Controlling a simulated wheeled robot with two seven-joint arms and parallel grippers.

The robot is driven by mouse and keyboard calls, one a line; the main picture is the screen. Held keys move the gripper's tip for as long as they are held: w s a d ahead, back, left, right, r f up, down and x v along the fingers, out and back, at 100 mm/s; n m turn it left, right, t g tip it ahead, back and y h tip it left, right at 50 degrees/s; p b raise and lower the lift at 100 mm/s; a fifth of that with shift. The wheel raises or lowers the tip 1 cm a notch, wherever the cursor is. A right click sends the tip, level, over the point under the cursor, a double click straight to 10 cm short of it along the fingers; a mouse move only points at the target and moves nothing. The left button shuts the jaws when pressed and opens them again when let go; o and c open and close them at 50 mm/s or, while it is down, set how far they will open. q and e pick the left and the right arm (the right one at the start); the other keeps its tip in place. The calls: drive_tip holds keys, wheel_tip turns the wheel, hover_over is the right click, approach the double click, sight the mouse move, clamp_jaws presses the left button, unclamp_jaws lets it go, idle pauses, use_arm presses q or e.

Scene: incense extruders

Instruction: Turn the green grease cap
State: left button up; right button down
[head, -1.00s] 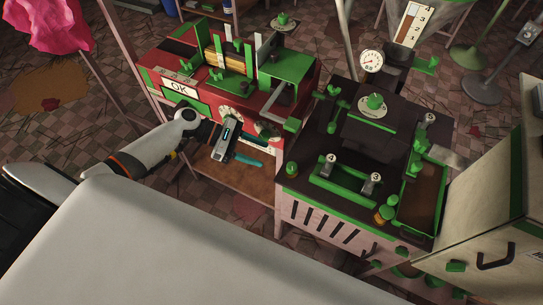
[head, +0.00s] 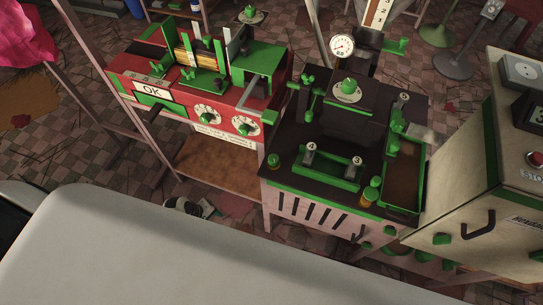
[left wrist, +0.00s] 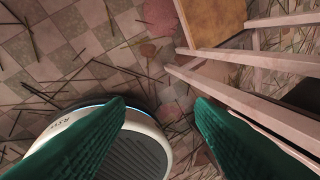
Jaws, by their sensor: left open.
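Several green caps and knobs sit on the dark-topped machine (head: 325,132). One green cap on a brass-coloured base (head: 369,195) stands at the machine's front right corner; a similar small green cap (head: 274,161) stands at its left edge. A larger green knob (head: 348,86) sits on a round pale plate at the back. I cannot tell for certain which is the grease cap. My left gripper (head: 207,208) is low, left of the machine, mostly hidden behind my white body. In the left wrist view its green fingers (left wrist: 160,108) are open and empty above the floor.
A red machine (head: 200,95) with an OK sign and dials stands left on a wooden-shelved frame (head: 215,172). A cream cabinet (head: 480,170) stands close on the right. A pressure gauge (head: 341,46) rises behind the dark machine.

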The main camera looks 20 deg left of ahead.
use_arm(q)
drive_tip(key=s+d+f+m+y, duration=0.35)
drive_tip(key=s+f+m, duration=0.5)
drive_tip(key=s, duration=0.35)
drive_tip(key=m+t+h+b, duration=0.65)
drive_tip(key=t+b, duration=0.45)
drive_tip(key=t, duration=0.4)
approach(271, 164)
drive_tip(key=y, duration=0.1)
drive_tip(key=p+x, duration=0.1)
drive_tip(key=x, duration=1)
drive_tip(key=shift+w+d, duration=0.2)
drive_tip(key=shift+d, duration=0.05)
drive_tip(key=shift+c, duration=0.3)
drive_tip(key=shift+r+m, duration=0.1)
drive_tip(key=shift+m, duration=0.2)
drive_tip(key=c, duration=0.9)
